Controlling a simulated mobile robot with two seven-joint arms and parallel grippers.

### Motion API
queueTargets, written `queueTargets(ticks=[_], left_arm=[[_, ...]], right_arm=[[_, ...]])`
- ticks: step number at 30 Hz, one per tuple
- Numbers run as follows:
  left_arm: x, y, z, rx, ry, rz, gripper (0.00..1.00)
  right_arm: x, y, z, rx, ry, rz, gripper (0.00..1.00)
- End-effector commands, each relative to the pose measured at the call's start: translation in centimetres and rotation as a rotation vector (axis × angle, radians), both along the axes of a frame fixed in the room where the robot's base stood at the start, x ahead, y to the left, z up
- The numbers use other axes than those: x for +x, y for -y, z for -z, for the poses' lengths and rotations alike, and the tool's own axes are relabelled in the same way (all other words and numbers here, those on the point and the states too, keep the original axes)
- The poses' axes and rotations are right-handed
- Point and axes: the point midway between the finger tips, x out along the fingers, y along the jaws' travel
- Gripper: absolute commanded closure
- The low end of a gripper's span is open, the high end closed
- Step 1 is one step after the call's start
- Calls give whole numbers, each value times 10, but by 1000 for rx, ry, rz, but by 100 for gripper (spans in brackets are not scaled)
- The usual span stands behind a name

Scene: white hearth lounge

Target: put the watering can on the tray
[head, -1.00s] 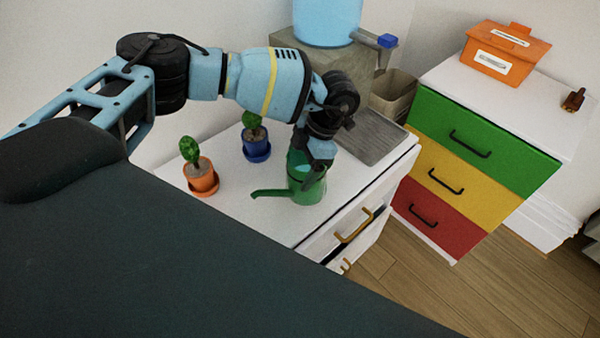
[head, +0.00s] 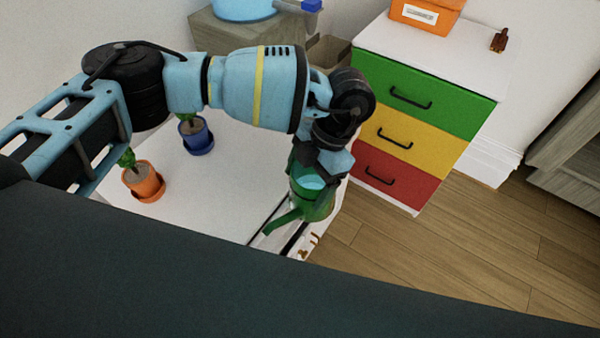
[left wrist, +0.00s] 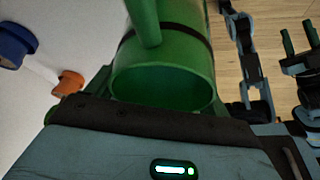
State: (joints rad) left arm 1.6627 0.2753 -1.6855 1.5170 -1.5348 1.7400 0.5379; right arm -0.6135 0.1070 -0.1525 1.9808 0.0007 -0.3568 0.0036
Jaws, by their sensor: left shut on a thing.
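The green watering can (head: 315,205) is held in my left gripper (head: 320,172), which is shut on it over the front right edge of the white cabinet top. Its spout points to the lower left in the head view. In the left wrist view the can's open round mouth (left wrist: 165,85) lies just past the dark gripper edge. The grey tray does not show in the head view now; the arm and gripper cover the back right part of the cabinet top.
An orange pot plant (head: 145,183) and a blue pot plant (head: 196,135) stand on the white cabinet top (head: 215,195). A chest with green, yellow and red drawers (head: 405,130) stands behind to the right. Wooden floor (head: 420,255) is clear at right.

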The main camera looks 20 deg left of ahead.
Motion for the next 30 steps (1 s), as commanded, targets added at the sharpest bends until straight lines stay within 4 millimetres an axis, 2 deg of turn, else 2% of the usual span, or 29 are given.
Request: queueTargets(ticks=[9,14,20,30], left_arm=[[1,0,-2,-1,2,4,58],[2,-6,-4,-1,3,73,58],[7,-22,-12,1,4,308,58],[14,-54,-30,2,5,798,58]], right_arm=[[2,0,-1,-2,4,-3,64],[2,2,-2,-6,6,-7,64],[4,3,-4,-9,12,-12,64],[7,4,-8,-10,22,-11,64]])
